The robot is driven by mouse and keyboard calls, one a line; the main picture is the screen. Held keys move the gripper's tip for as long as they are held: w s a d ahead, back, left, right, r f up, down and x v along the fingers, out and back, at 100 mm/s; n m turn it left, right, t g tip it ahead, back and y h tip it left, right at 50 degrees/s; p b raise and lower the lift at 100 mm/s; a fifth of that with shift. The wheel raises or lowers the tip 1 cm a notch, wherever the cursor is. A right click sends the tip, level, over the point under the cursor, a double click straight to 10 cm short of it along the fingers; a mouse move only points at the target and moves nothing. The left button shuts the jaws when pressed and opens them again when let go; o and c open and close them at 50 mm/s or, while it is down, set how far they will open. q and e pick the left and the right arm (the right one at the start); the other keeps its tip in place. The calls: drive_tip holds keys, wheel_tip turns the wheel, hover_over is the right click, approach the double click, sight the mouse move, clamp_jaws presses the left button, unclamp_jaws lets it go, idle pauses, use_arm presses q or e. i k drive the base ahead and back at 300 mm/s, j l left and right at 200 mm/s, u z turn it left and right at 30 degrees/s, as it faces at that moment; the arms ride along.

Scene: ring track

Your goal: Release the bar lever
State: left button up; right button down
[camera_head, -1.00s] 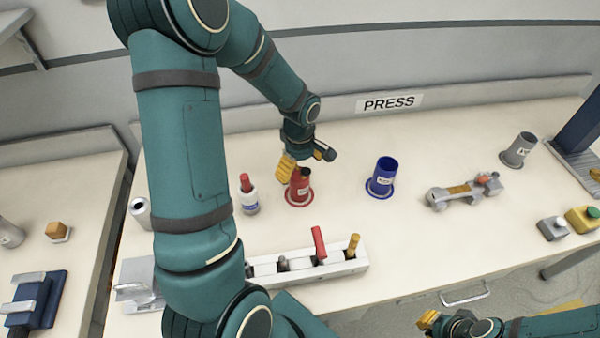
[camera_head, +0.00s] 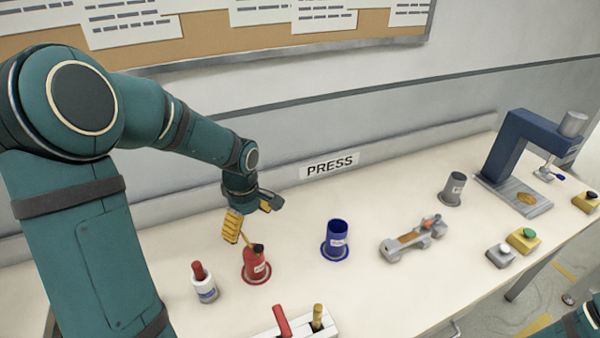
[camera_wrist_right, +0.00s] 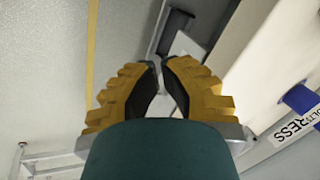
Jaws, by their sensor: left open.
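A low grey fixture (camera_head: 400,246) stands on the bench right of the middle in the head view. It carries a tan bar-like strip and a small orange-tipped part, perhaps the bar lever (camera_head: 430,222); its exact position is too small to tell. My left gripper (camera_head: 251,214) is open, with yellow fingers, above and behind a red holder (camera_head: 257,268). It is well left of the fixture and apart from it. My right gripper (camera_wrist_right: 161,72) shows in the right wrist view with its fingertips close together and nothing seen between them.
A blue cup (camera_head: 336,240) stands between the red holder and the fixture. A white bottle with a red cap (camera_head: 204,285) is at left. A grey cup (camera_head: 453,190), a blue press (camera_head: 510,150) and button boxes (camera_head: 522,240) are at right. A white rack (camera_head: 322,328) is in front.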

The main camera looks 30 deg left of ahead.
sight(437, 219)
drive_tip(key=k+l, duration=0.75)
drive_tip(key=l, duration=0.2)
